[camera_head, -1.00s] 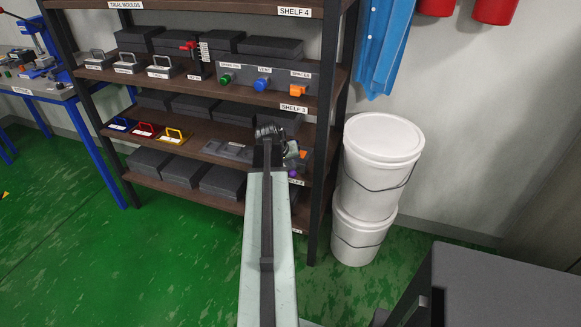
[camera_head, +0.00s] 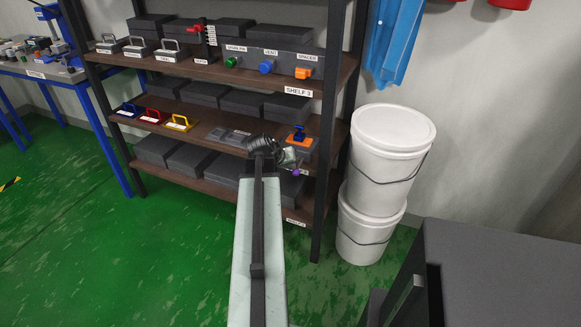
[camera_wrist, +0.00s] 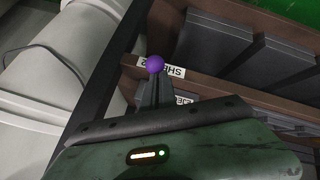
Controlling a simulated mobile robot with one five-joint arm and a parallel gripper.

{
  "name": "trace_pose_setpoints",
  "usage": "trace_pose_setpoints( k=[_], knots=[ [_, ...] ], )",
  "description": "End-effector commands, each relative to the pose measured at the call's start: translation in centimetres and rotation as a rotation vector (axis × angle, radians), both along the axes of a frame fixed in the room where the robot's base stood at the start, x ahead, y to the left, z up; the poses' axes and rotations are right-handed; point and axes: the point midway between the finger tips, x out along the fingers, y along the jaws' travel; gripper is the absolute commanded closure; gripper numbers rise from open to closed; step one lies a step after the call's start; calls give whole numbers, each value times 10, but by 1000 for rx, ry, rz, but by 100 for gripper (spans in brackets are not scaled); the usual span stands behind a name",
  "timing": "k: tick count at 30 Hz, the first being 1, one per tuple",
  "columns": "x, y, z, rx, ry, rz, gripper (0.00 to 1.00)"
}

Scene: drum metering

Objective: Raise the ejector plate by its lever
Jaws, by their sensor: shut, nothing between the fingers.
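A small round purple knob (camera_head: 296,173), likely the lever's end, shows at the front edge of shelf 2, near the right post. It also shows in the wrist view (camera_wrist: 155,64). My gripper (camera_wrist: 151,92) is shut and empty, with its dark fingers pointing at the knob. The fingertips are at or just short of the knob; I cannot tell whether they touch. In the head view my gripper (camera_head: 288,160) is at the shelf's front right. An orange block (camera_head: 299,143) with a blue part on top stands just behind it. I cannot make out the ejector plate; the lever's arm is hidden.
Dark boxes (camera_head: 186,160) fill the lower shelf. Blue, red and yellow-handled items (camera_head: 179,123) stand left on the middle shelf. The right shelf post (camera_head: 329,130) stands close beside my gripper. Two stacked white buckets (camera_head: 388,160) are to the right. Green floor is open at left.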

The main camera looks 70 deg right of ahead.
Motion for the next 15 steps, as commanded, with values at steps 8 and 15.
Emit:
trace_pose_setpoints(
  k=[8,15],
  knots=[
    [-3,4,-9,12,-1,-9,100],
    [-4,4,-10,13,-3,-11,100]
  ],
)
